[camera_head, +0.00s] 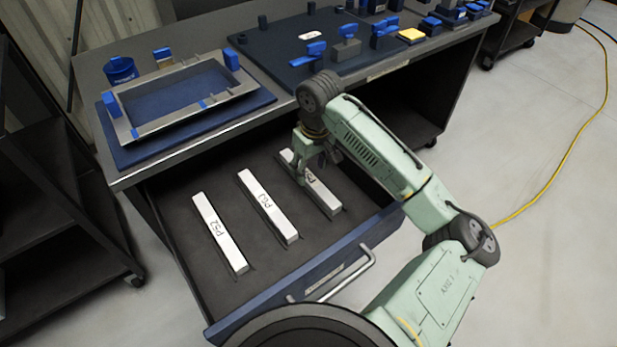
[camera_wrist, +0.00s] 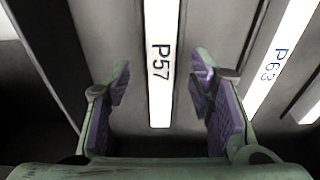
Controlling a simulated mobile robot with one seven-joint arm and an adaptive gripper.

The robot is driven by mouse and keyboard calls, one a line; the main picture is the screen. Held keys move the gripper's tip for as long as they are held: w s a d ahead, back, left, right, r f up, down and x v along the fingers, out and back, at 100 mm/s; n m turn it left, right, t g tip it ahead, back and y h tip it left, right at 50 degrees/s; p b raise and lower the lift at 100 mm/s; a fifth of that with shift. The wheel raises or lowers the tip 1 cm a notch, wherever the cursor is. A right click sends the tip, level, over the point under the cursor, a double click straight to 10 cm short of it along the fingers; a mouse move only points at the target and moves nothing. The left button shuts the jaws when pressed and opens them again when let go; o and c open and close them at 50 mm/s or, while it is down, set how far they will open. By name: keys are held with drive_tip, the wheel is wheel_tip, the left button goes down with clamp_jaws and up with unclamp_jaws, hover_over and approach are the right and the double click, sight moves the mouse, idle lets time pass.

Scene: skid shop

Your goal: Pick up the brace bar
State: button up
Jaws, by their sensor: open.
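Three white bars lie apart and roughly parallel in the open drawer (camera_head: 238,318). They are marked P52 (camera_head: 220,232), P63 (camera_head: 268,208) and P57 (camera_head: 324,198). I cannot tell from their look which is meant by the brace bar. My gripper (camera_head: 318,170) is open over the rightmost bar, P57, and hides part of it in the head view. In the wrist view, P57 (camera_wrist: 158,85) runs between the two open purple-padded fingers (camera_wrist: 160,78), with a gap on both sides. P63 (camera_wrist: 284,55) shows right of the fingers.
The workbench top (camera_head: 90,70) overhangs the drawer's back. On it are a grey frame (camera_head: 128,97) on a blue mat, a blue cup (camera_head: 120,70) and several blue clamps. The drawer handle (camera_head: 345,280) sticks out in front. A yellow cable (camera_head: 560,170) lies on the floor at right.

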sight(309, 176)
drive_tip(key=shift+w+a+f, duration=0.15)
drive_tip(key=shift+f, duration=1.5)
drive_tip(key=shift+c, duration=0.2)
clamp_jaws()
